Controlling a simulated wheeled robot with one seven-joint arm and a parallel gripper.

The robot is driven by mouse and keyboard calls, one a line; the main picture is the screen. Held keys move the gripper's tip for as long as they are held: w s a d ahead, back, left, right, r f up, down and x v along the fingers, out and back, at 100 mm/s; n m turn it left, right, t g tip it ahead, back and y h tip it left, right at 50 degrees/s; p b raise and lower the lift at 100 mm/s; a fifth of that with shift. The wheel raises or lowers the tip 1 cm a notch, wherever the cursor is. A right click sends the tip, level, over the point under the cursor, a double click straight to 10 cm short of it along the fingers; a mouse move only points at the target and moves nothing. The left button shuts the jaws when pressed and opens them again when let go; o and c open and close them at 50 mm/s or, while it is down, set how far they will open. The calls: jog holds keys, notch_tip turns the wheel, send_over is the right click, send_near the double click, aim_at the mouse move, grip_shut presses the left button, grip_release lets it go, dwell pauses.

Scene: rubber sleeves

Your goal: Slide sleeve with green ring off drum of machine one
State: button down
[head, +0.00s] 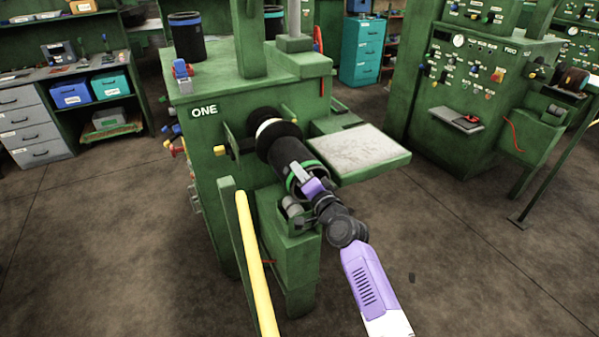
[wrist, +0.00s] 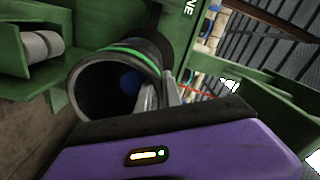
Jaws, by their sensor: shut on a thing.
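The black sleeve with a green ring (head: 285,152) lies along the drum axis of the green machine marked ONE (head: 225,150). Its far end is near a black flange with a pale hub (head: 272,128); I cannot tell how far the drum reaches inside. In the wrist view the sleeve's open end (wrist: 85,95) faces me, with a blue round spot deep inside (wrist: 130,83). My gripper (head: 300,178) is at the near end by the green ring. In the wrist view its fingers (wrist: 160,93) are shut on the sleeve's rim, one inside and one outside.
A pale-topped side table (head: 360,152) juts out right of the sleeve. A yellow rail (head: 255,260) stands in front at left. A bracket with grey rollers (head: 291,207) sits below the sleeve end. A black sleeve with a blue ring (head: 187,38) stands on top of the machine.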

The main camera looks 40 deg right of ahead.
jog(key=shift+s+d+f, duration=0.1)
jog(key=shift+d+f, duration=0.05)
jog(key=shift+f, duration=0.1)
jog(key=shift+r, duration=0.2)
jog(key=shift+f, duration=0.1)
jog(key=shift+b, duration=0.3)
